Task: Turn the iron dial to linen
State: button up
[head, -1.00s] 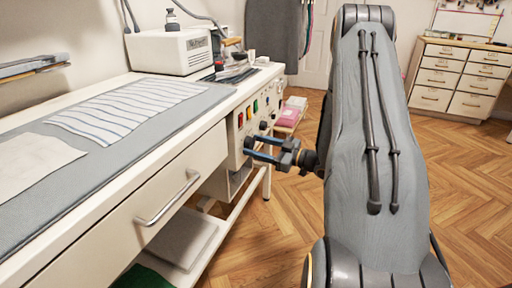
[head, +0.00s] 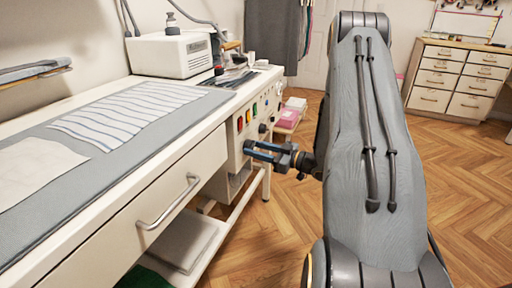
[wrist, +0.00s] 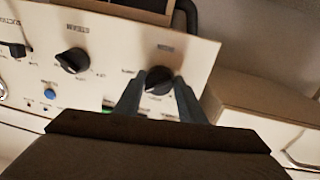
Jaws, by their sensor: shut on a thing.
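The dial between my fingers is a round dark knob (wrist: 158,82) on the cream control panel (wrist: 115,75) in the wrist view. Its labels are too blurred to read, so I cannot tell its setting. My gripper (wrist: 158,79) has one finger on each side of the knob and is shut on it. In the head view my gripper (head: 247,149) reaches left to the near end of the panel on the table's front, and its fingers hide the dial there.
A second black knob (wrist: 72,61) and a blue button (wrist: 50,93) sit on the panel to the left. The drawer handle (head: 168,202) sticks out nearby. Striped cloth (head: 125,110) lies on the table. The wooden floor (head: 265,235) beside the table is clear.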

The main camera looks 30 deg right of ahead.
jog(key=shift+r+m+g+p, duration=0.15)
jog(key=shift+m+g+p, duration=0.25)
jog(key=shift+m+p, duration=2.95)
jog(key=shift+m, duration=0.45)
jog(key=o, duration=1)
jog(key=shift+o, duration=0.2)
jog(key=v, duration=0.8)
